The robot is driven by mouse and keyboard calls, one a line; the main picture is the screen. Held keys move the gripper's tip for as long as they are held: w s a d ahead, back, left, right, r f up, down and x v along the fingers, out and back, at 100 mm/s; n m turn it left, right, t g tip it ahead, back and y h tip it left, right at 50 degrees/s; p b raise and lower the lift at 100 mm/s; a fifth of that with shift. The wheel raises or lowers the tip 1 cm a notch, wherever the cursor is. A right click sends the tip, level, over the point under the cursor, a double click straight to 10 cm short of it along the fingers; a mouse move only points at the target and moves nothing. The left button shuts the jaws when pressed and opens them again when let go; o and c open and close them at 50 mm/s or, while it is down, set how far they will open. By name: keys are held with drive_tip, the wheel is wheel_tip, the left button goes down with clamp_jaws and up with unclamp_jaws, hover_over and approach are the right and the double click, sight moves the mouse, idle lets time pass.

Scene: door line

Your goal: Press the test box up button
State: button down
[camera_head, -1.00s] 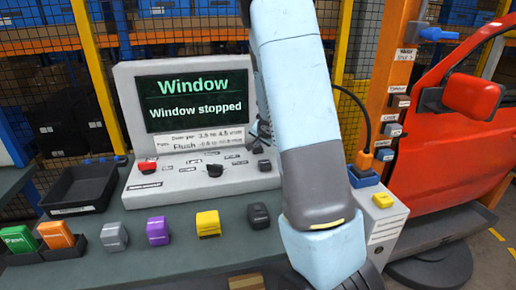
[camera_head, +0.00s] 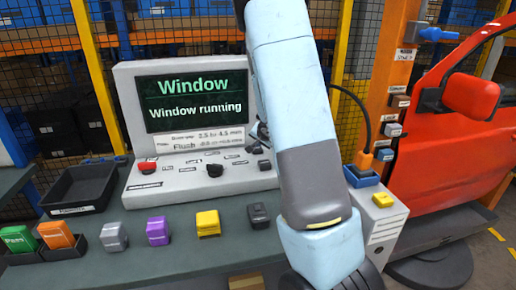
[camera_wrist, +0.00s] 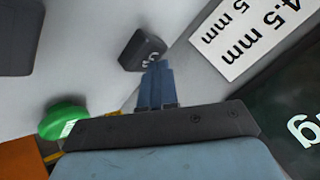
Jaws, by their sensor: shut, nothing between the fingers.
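The test box (camera_head: 130,100) is a light grey console on the bench in the head view. Its screen (camera_head: 195,100) reads "Window running". A red button (camera_head: 147,166), a black knob (camera_head: 215,171) and a dark button (camera_head: 264,165) show on its sloped front. In the wrist view my gripper (camera_wrist: 157,68) is shut and empty. Its fingertips are at the lower edge of a dark button (camera_wrist: 140,48) whose small label I cannot read; I cannot tell whether they touch. My arm hides the gripper in the head view.
A green button (camera_wrist: 65,118) and an orange object (camera_wrist: 20,158) lie left of my gripper in the wrist view. Purple (camera_head: 158,230) and yellow (camera_head: 208,223) blocks stand along the bench front. A black tray (camera_head: 80,187) is left; a red car door (camera_head: 440,140) is right.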

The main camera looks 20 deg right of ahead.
drive_tip(key=shift+r, duration=0.1)
idle(0.3)
drive_tip(key=shift+r, duration=3.3)
wheel_tip(320, 180, up, 8)
drive_tip(key=r, duration=0.1)
hover_over(258, 149)
drive_tip(key=shift+f, duration=0.25)
